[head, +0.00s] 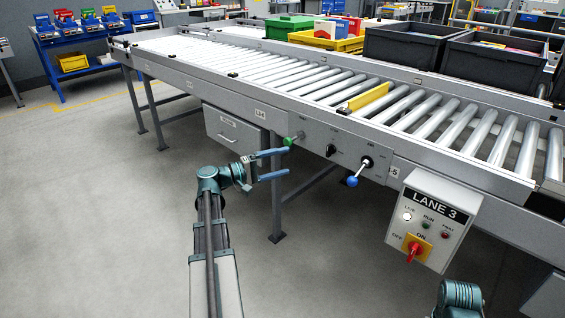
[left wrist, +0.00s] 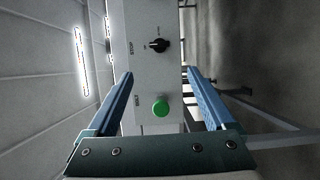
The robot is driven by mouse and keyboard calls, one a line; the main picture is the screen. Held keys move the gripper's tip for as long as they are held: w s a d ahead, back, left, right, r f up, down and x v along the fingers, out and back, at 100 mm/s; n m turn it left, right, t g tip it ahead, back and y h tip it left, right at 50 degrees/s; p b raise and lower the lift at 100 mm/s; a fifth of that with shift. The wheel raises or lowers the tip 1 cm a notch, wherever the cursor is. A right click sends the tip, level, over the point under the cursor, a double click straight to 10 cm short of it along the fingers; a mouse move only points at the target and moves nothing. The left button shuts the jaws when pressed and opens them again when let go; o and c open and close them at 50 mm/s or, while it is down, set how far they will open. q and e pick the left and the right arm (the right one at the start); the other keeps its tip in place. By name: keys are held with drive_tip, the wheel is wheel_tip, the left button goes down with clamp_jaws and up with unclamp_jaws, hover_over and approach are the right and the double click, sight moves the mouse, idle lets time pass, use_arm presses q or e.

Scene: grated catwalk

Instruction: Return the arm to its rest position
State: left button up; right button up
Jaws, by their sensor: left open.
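My left gripper (head: 284,163) is open and empty, its two blue fingers pointing right toward the conveyor's side panel in the head view. A green knob or button (head: 288,141) shows close to its upper fingertip. In the left wrist view the green button (left wrist: 161,109) appears between the fingers (left wrist: 160,85), and I cannot tell whether they touch it. A black rotary switch (left wrist: 159,45) lies beyond the fingertips. Of my right arm only a teal joint (head: 460,298) shows at the bottom right in the head view; its gripper is not in view.
The roller conveyor (head: 225,88) runs across the view on legs. A lever with a blue ball (head: 352,182) sticks out of its panel. The LANE 3 control box (head: 432,222) with a red switch hangs at right. Bare floor (head: 90,230) is clear at left.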

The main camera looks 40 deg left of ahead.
use_arm(q)
drive_tip(key=s+d+f+m+g+y, duration=0.1)
drive_tip(key=d+f+m+g, duration=0.4)
drive_tip(key=d+f, duration=0.65)
drive_tip(key=d+f+m+g, duration=0.3)
drive_tip(key=d+f+g, duration=0.35)
drive_tip(key=d, duration=1.05)
drive_tip(key=s+d+f+m+g+y, duration=0.4)
drive_tip(key=s+d+m+y, duration=0.15)
drive_tip(key=s+y, duration=0.2)
drive_tip(key=s+d+r+m+y+p, duration=0.1)
drive_tip(key=s+d+r+m+p, duration=0.15)
drive_tip(key=d, duration=0.35)
drive_tip(key=s+d+r+m+p, duration=0.1)
drive_tip(key=s+d+r+p, duration=0.1)
drive_tip(key=s+d, duration=0.25)
wheel_tip(320, 180, up, 38)
drive_tip(key=w+p, duration=0.1)
drive_tip(key=p, duration=3.6)
drive_tip(key=shift+d+f+g, duration=0.25)
drive_tip(key=shift+d+g, duration=0.05)
drive_tip(key=shift+g, duration=0.05)
drive_tip(key=shift+w, duration=0.1)
